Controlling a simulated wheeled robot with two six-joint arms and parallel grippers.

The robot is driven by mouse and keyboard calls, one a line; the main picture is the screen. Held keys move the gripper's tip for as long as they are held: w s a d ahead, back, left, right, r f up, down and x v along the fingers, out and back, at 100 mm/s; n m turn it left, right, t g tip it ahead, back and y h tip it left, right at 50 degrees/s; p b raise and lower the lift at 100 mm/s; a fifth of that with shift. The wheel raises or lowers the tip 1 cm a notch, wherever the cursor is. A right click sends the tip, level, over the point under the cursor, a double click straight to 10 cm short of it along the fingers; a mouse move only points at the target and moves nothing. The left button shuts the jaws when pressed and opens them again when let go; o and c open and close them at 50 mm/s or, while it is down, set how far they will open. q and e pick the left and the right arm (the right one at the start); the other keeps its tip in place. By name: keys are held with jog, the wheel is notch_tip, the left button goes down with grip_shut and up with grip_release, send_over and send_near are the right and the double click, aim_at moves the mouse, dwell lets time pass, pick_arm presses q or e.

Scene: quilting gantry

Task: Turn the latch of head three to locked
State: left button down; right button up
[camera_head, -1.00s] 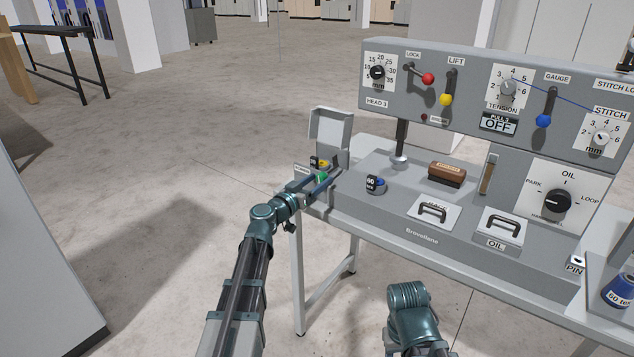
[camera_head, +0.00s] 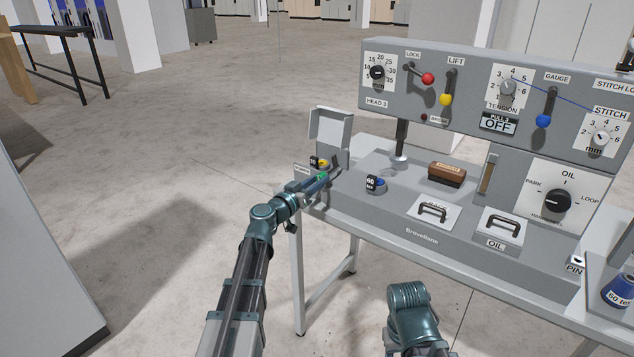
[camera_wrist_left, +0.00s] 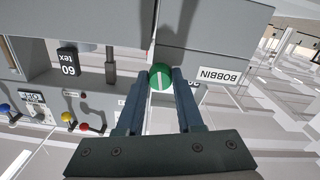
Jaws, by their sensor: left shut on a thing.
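The panel marked HEAD 3 (camera_head: 377,102) carries a lever with a red ball (camera_head: 428,79) under the LOCK label (camera_head: 413,54); the lever slants down to the right. The red ball also shows at the left of the left wrist view (camera_wrist_left: 84,127). My left gripper (camera_head: 320,180) is at the left end of the machine bed, well below that lever. It is shut on a small green round piece (camera_wrist_left: 160,77) with a white line across its face, beside the BOBBIN label (camera_wrist_left: 217,76). My right arm shows at the bottom, but its gripper is out of view.
An open grey box or lid (camera_head: 330,128) stands just behind my left gripper, with a yellow spool (camera_head: 323,163) near it. A blue spool (camera_head: 376,185) and a brown brush (camera_head: 447,174) sit on the bed. Open floor lies to the left.

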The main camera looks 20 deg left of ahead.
pick_arm(q)
jog(key=n, duration=0.7)
jog(key=shift+n, duration=0.4)
jog(key=n, duration=0.4)
jog(key=shift+n, duration=1.7)
jog(key=c, duration=0.5)
grip_release()
jog(key=shift+c, duration=0.2)
jog(key=v, duration=1.4)
